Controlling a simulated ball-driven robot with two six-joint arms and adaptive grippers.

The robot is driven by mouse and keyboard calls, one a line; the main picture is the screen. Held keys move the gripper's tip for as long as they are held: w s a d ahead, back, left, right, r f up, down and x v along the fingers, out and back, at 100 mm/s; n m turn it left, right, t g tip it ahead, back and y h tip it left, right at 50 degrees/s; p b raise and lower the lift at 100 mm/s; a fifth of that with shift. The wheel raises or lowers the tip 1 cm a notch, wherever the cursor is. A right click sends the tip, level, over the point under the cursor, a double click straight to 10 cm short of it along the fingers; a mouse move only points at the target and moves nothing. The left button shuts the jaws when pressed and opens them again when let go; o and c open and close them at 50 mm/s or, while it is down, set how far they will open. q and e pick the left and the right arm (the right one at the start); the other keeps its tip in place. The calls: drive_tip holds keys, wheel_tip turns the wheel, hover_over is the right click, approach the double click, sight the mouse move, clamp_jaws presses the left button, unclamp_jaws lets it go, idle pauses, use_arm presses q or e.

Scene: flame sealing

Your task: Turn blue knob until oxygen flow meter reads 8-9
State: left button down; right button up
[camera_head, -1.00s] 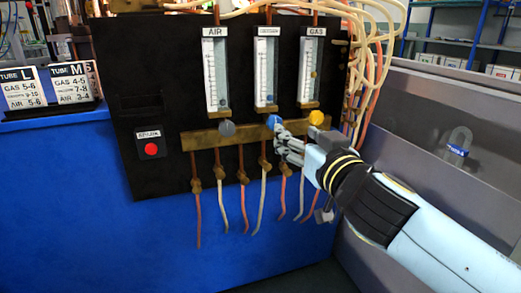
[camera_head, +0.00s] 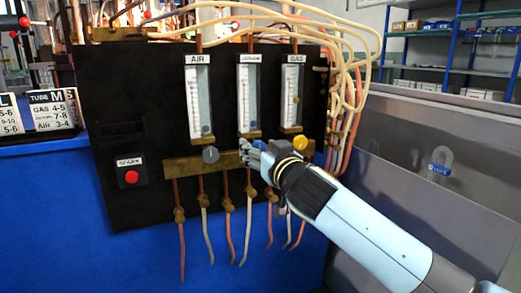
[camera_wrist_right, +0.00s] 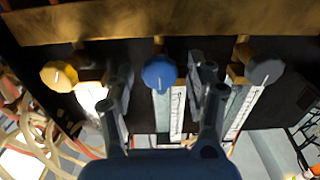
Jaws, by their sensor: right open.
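My right gripper (camera_head: 249,152) is at the blue knob under the middle flow meter (camera_head: 249,95) on the black panel. It is open. In the right wrist view, the blue knob (camera_wrist_right: 159,73) shows between the spread fingers of this gripper (camera_wrist_right: 165,95), with a gap on each side. In the head view the fingers mostly hide the blue knob. The middle meter's float sits low in its tube; its exact reading is too small to tell. My left gripper is not in view.
A grey knob (camera_head: 210,155) is left of the blue one under the AIR meter (camera_head: 199,100). A yellow knob (camera_head: 300,143) is right of it under the GAS meter (camera_head: 291,93). A red spark button (camera_head: 131,177) is at lower left. Tube setting cards (camera_head: 54,109) stand at far left.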

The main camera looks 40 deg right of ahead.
drive_tip(key=c, duration=1.1)
